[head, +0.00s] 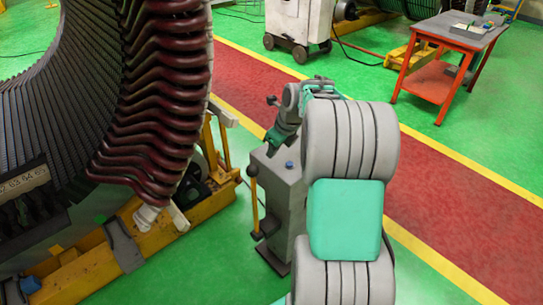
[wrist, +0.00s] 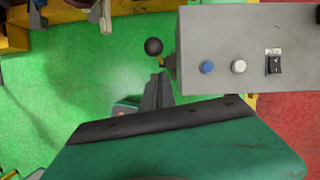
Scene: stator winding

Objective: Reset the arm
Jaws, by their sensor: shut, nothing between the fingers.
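My arm reaches up and away from the lower middle of the head view, in grey and teal links. Its far end (head: 284,128) is beside the top of a grey control box (head: 283,180). In the wrist view my gripper (wrist: 157,80) shows as narrow dark fingers beyond a large green housing with a dark edge. The fingers are together and hold nothing. The same control box in the wrist view (wrist: 220,72) has a blue button, a white button and a black switch. A lever with a black ball knob (wrist: 153,46) stands at its left side, close to the fingertips.
A large stator with dark red coil ends (head: 165,85) fills the left, on a yellow frame (head: 95,275). An orange-legged table (head: 450,38) stands at the upper right. A white wheeled cabinet (head: 298,22) is at the top. Green floor and a red walkway (head: 440,205) lie clear on the right.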

